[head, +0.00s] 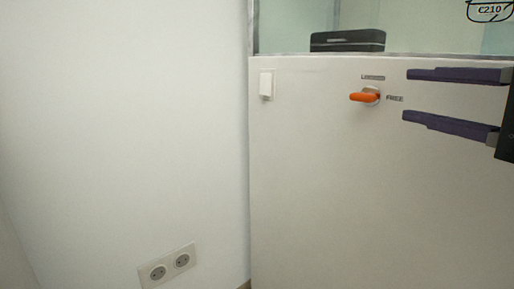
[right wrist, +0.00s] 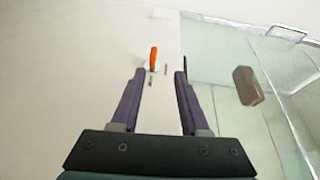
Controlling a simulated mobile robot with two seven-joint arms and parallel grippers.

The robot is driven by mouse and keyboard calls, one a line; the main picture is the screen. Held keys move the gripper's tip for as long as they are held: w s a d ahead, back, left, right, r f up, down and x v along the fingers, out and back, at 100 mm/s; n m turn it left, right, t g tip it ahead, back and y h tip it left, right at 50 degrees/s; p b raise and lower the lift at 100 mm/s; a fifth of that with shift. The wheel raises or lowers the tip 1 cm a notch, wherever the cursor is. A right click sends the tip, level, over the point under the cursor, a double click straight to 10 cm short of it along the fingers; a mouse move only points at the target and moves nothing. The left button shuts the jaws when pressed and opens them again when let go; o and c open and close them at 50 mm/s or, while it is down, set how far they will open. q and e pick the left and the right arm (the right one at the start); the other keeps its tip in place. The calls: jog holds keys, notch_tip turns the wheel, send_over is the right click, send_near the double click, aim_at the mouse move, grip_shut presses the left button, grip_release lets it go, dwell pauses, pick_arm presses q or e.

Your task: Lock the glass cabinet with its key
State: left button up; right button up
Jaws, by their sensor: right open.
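An orange key (head: 361,97) sits in a round lock on a white panel below the glass of the cabinet (head: 283,27). Its handle lies about horizontal, level with the word FREE on its right. A small label above it is too small to read. My right gripper (head: 405,94) is open and empty, to the right of the key and apart from it. In the right wrist view, the key (right wrist: 153,59) shows just beyond the fingertips of my right gripper (right wrist: 160,71), nearer the left finger. My left gripper is not in view.
A white switch (head: 266,85) is on the panel left of the key. A dark box (head: 347,41) shows at the glass above. A double wall socket (head: 170,265) is low on the bare white wall at left. The panel below the key is clear.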

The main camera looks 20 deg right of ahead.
aim_at(372, 101)
jog(key=shift+m, duration=0.3)
jog(key=w+b, duration=0.1)
jog(key=w, duration=0.2)
jog(key=w+f+b, duration=0.1)
jog(key=w, duration=0.2)
jog(key=w+b, duration=0.2)
jog(key=w, duration=0.1)
jog(key=shift+w+d+f, duration=0.1)
jog(key=shift+w+f, duration=0.25)
jog(key=shift+f, duration=0.05)
jog(key=shift+w+r, duration=0.1)
jog(key=shift+w, duration=0.4)
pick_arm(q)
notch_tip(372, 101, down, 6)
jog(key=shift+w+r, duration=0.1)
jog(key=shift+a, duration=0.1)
pick_arm(e)
grip_shut()
